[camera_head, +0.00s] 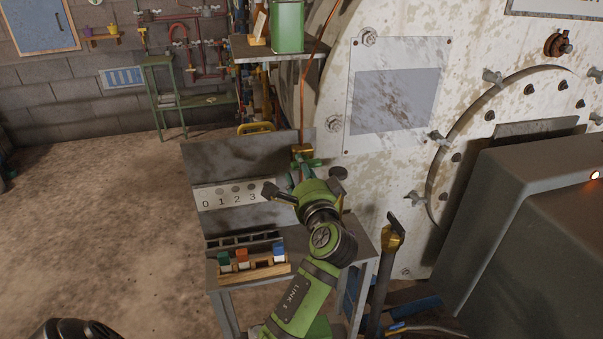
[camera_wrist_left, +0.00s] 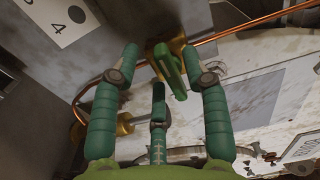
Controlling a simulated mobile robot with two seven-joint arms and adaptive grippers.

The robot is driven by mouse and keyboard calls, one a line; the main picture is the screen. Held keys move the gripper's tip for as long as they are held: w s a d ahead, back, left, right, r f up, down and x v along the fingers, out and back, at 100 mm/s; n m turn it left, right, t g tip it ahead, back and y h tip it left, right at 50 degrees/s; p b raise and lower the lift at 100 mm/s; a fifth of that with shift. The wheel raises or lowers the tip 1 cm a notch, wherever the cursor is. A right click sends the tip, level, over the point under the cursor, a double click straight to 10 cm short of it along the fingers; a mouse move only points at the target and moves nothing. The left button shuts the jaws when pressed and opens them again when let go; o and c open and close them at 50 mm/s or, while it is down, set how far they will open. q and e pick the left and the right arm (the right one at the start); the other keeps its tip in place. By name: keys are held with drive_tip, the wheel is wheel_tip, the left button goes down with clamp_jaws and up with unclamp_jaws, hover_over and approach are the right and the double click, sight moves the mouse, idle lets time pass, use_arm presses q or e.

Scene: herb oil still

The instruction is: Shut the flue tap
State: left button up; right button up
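A tap with a green lever handle (camera_wrist_left: 172,72) and a brass body sits on a copper pipe (camera_wrist_left: 240,32) in the left wrist view. I cannot tell for certain that it is the flue tap. In the head view its brass part (camera_head: 302,149) shows just beyond my left gripper (camera_head: 305,170), at the foot of the copper pipe. In the left wrist view my left gripper (camera_wrist_left: 163,62) is open, with its green fingers spread on both sides of the handle. I see no clear grip on it. My right gripper is not in view.
A wooden rack (camera_head: 252,268) with coloured pieces lies in front. A large pale boiler wall (camera_head: 395,165) rises behind. A grey metal housing (camera_head: 535,230) blocks the right.

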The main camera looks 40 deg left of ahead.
use_arm(q)
drive_tip(key=v, duration=1.2)
